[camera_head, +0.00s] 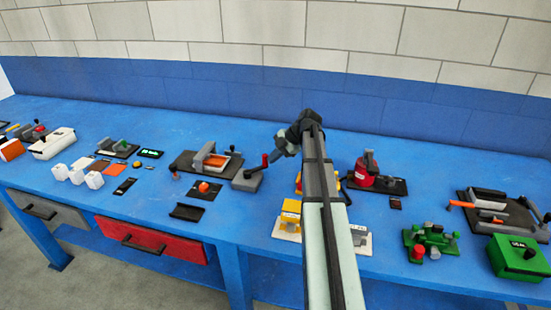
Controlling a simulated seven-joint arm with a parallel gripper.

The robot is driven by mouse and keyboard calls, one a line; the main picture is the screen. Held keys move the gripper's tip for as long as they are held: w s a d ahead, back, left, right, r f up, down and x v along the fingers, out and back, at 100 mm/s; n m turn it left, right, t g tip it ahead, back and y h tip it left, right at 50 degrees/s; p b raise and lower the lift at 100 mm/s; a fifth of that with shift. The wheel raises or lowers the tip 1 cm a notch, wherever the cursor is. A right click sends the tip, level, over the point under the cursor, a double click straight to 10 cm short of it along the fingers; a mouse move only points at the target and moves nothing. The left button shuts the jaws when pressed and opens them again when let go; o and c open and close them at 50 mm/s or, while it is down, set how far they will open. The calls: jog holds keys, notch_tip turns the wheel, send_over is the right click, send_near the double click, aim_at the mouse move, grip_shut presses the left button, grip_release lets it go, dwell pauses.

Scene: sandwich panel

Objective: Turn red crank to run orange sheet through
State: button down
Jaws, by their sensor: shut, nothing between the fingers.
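The red crank (265,161) stands up at the right side of a small machine, beside a grey block (247,180). The orange sheet (217,163) lies on the machine's dark base, by a grey upright part (203,156). My gripper (275,154) is shut and empty, pointing down and left right beside the red crank. At this size I cannot tell whether its fingertips touch the crank. My dark wrist hides part of the bench behind it.
A black tray (187,212) and a dark plate with an orange-red knob (203,188) lie in front of the machine. A yellow device (290,214) and a red device (366,170) stand near my arm. Bare blue bench (235,220) shows in front of the machine.

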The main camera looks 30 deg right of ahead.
jog(key=shift+w+d, duration=0.15)
jog(key=shift+w, duration=0.35)
dwell(0.3)
jog(key=w+a, duration=0.1)
jog(key=w, duration=0.6)
dwell(0.5)
jog(key=shift+w, duration=0.1)
dwell(0.4)
jog(key=s+d+r, duration=0.1)
jog(key=d+r, duration=0.7)
jog(key=d, duration=0.1)
jog(key=shift+d, duration=0.3)
